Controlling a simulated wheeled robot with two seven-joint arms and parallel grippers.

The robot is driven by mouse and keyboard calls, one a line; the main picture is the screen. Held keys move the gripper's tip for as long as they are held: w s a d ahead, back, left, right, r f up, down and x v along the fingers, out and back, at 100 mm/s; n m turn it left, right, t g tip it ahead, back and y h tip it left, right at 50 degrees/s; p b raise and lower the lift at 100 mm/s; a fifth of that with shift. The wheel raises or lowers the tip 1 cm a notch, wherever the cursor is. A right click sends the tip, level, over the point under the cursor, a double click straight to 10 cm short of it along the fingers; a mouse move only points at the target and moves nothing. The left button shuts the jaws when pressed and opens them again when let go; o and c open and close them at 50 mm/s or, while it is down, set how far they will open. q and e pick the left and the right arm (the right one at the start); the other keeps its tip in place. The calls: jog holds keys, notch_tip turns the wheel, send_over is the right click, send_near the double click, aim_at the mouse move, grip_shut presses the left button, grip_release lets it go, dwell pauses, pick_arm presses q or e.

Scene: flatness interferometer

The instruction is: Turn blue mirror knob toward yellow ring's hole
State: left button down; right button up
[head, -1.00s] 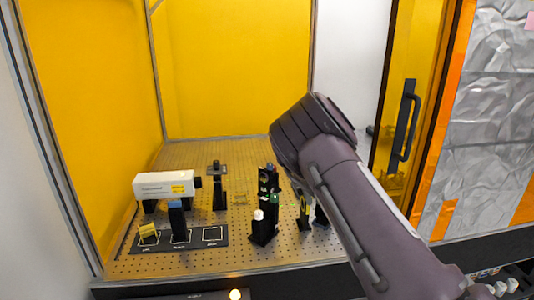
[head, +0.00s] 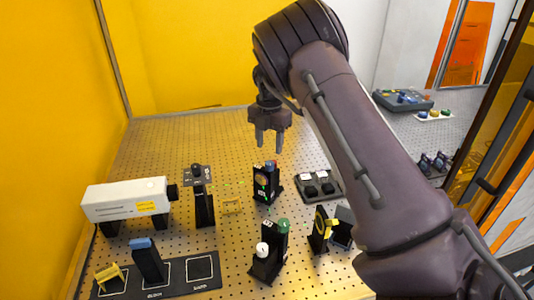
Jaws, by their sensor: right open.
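The mirror mount with the blue knob (head: 270,163) stands on the perforated board near the middle; it is black with a round mirror face, and a bit of red shows by the knob. My right gripper (head: 269,149) points down, open and empty, above and behind this mount in the picture, apart from it. The yellow ring (head: 320,227) is on a black stand to the right and nearer; its hole is seen obliquely. Small green dots show on and around the mount. My left gripper is out of view.
A second black mount with white and green knobs (head: 283,225) stands in front. A white laser box (head: 125,199) is at left, with a black post (head: 204,209) beside it. A black tray (head: 178,275) is front left. A small dark tray (head: 334,193) is at right.

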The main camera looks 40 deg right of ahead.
aim_at(270, 163)
notch_tip(270, 163, down, 6)
jog(key=shift+s+r+p, duration=0.1)
jog(key=shift+p, duration=0.85)
jog(key=shift+f, duration=0.35)
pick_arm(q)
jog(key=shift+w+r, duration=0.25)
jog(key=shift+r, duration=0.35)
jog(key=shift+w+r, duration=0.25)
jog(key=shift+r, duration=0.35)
pick_arm(e)
jog(key=shift+r, duration=0.1)
jog(key=shift+c, duration=1.2)
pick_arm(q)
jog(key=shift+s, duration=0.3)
pick_arm(e)
jog(key=c, duration=0.8)
